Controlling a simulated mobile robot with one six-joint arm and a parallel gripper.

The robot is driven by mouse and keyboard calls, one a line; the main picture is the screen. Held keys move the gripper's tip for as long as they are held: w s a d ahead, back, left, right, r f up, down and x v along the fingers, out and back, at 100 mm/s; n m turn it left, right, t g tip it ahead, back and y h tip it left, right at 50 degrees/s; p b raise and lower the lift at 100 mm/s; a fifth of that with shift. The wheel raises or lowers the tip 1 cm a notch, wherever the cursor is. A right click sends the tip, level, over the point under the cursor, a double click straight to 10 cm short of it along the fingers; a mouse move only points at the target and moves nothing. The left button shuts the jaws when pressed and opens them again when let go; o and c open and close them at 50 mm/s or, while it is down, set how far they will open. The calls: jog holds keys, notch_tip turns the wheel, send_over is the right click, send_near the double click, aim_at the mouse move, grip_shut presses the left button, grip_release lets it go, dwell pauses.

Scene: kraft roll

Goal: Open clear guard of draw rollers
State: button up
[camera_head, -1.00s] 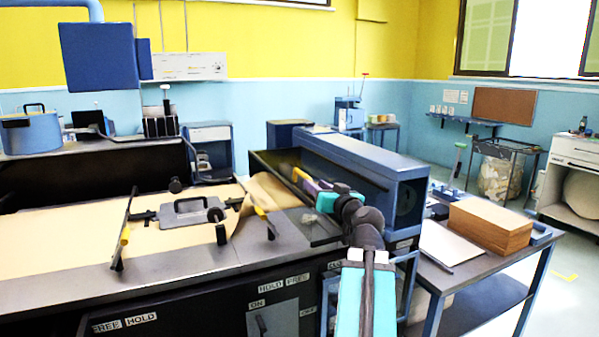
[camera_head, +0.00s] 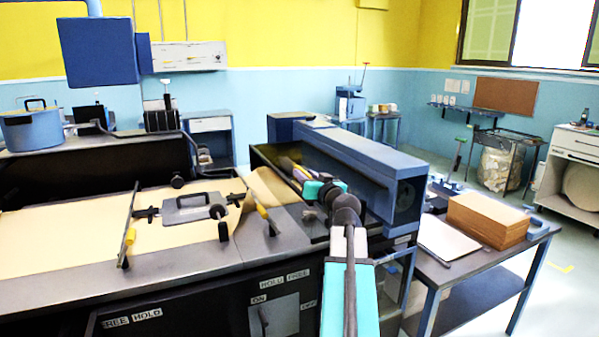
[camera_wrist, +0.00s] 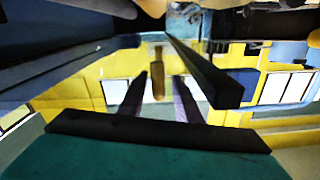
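The draw roller unit is the blue housing (camera_head: 365,150) right of the paper bed. The dark, see-through clear guard (camera_head: 268,160) is on its near left side; its exact angle is hard to tell. My gripper (camera_head: 297,170) reaches over the guard from the front right, and my own wrist hides part of it. In the wrist view my gripper (camera_wrist: 159,88) has two dark purple fingers standing apart. A yellow handle (camera_wrist: 158,75) shows between them, with gaps on both sides. I cannot tell whether the handle is within the fingers' depth.
A black bar (camera_wrist: 205,72) runs close beside the right finger. Brown kraft paper (camera_head: 80,215) lies on the bed left of the unit, with a grey clamp plate (camera_head: 190,208). A side table on the right holds a brown stack (camera_head: 488,218).

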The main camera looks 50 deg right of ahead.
aim_at(301, 169)
jog(key=shift+p+x, duration=0.4)
jog(key=shift+x, duration=1.45)
